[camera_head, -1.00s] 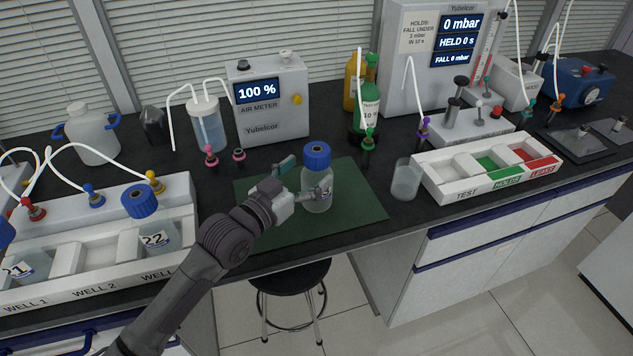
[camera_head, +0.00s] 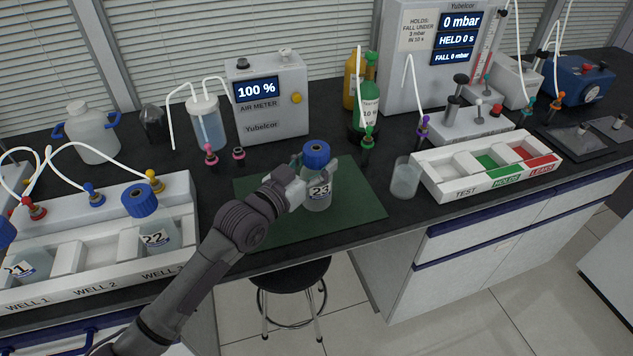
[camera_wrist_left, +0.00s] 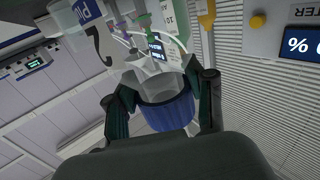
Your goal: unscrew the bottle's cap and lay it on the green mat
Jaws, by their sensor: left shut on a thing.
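The bottle (camera_head: 318,199), clear with a "23" label, stands upright on the green mat (camera_head: 350,204). Its blue cap (camera_head: 316,153) sits on top of its neck. My left gripper (camera_head: 314,171) reaches in from the left at the height of the cap and neck, with a finger on either side. In the left wrist view the gripper (camera_wrist_left: 165,95) is shut on the blue cap (camera_wrist_left: 170,113), with the clear bottle beyond it. The exact contact of the fingers is partly hidden. My right gripper is out of view.
A rack with well slots (camera_head: 105,255) and bottle 22 (camera_head: 157,237) stands at left. A clear beaker (camera_head: 405,179) and a TEST/HOLDS/LEAKS tray (camera_head: 470,188) stand right of the mat. An air meter (camera_head: 268,110) is behind. The mat's right side is free.

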